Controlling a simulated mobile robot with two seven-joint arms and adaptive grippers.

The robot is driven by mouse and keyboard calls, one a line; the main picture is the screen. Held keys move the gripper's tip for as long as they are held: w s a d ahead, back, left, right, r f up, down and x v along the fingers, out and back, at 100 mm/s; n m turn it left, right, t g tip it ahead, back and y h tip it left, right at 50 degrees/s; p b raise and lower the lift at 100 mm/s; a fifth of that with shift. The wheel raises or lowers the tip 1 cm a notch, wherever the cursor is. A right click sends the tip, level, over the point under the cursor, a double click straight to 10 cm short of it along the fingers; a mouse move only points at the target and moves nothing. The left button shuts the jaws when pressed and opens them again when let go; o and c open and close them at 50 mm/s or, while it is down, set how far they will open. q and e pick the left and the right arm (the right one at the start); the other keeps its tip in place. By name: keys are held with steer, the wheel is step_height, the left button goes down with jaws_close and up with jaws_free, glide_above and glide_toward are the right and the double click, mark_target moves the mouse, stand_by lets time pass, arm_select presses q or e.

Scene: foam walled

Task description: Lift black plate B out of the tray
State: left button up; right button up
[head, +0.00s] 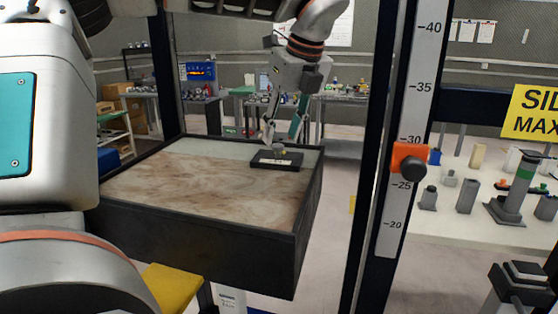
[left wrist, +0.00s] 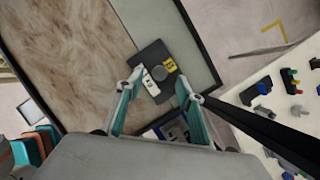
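The black plate (head: 290,163) lies flat in the far right corner of the tray (head: 200,245), which has dark walls and a brown marbled floor. The plate carries a round grey knob (left wrist: 164,68), a white label and a yellow tag; I cannot read its letter. My left gripper (head: 283,138) points down above the plate, its teal-and-white fingers apart. In the left wrist view, the left gripper (left wrist: 156,90) is open and empty, with the plate beyond its tips. The exact gap to the knob is unclear. My right gripper is not in view.
A dark upright post with a height scale (head: 405,120) and an orange marker stands right of the tray. A white table (head: 455,222) with several grey fixtures is farther right. A yellow block (head: 170,287) is near the tray's front wall. Workbenches stand behind.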

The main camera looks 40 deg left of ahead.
mark_target(278, 144)
arm_select(q)
steer(key=x, duration=0.3)
steer(key=shift+a+f, duration=0.1)
steer(key=shift+a, duration=0.05)
jaws_close()
